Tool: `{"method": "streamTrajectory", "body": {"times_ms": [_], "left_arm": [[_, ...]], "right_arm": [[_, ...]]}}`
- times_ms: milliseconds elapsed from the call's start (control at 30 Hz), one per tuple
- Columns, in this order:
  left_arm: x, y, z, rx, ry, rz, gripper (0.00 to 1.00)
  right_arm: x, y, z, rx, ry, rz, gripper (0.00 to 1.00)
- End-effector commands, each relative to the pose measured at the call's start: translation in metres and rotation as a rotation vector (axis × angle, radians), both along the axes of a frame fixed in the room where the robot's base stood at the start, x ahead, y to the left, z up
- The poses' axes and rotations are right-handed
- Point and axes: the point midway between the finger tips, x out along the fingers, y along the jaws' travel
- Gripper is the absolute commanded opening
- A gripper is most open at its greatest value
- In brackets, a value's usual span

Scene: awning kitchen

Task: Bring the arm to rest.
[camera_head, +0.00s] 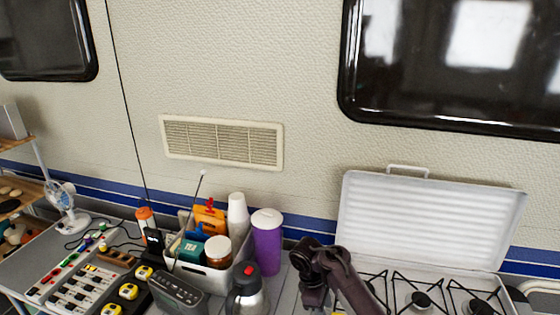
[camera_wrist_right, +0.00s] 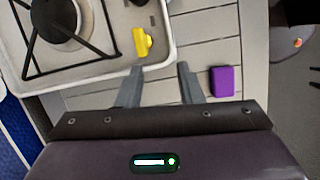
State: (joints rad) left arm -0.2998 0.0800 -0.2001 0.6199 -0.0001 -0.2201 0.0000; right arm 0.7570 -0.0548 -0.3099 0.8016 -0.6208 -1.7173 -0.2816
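My right arm (camera_head: 335,275) shows at the bottom of the head view, a dark purple link in front of the open gas stove (camera_head: 432,222). Its fingers cannot be made out there. In the right wrist view my right gripper (camera_wrist_right: 161,75) has its two grey fingers apart, with nothing between them. The fingers are over the grey slatted table (camera_wrist_right: 200,50) beside the stove's corner. My left gripper and arm are not in view.
A yellow piece (camera_wrist_right: 142,42) lies at the stove's rim and a purple block (camera_wrist_right: 222,81) on the slats. Left of my arm are a steel flask (camera_head: 246,292), a purple tumbler (camera_head: 266,245) and a filled white caddy (camera_head: 216,280). A small fan (camera_head: 65,205) stands far left.

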Motion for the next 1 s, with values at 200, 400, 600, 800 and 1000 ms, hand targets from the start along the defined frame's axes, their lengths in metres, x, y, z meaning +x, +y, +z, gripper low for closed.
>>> {"method": "streamTrajectory", "body": {"times_ms": [200,400,600,800,1000], "left_arm": [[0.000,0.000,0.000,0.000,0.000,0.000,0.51],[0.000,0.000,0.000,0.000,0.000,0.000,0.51],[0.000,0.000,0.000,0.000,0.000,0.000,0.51],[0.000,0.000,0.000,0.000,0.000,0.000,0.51],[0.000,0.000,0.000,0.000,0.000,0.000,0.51]], "right_arm": [[-0.060,0.001,-0.036,0.127,-0.122,-0.230,0.34],[-0.127,-0.015,-0.034,0.224,-0.238,-0.471,0.34],[-0.190,-0.035,-0.006,0.296,-0.340,-0.676,0.34],[-0.226,-0.048,0.023,0.336,-0.402,-0.792,0.34],[-0.252,-0.057,0.049,0.367,-0.446,-0.873,0.34]]}}
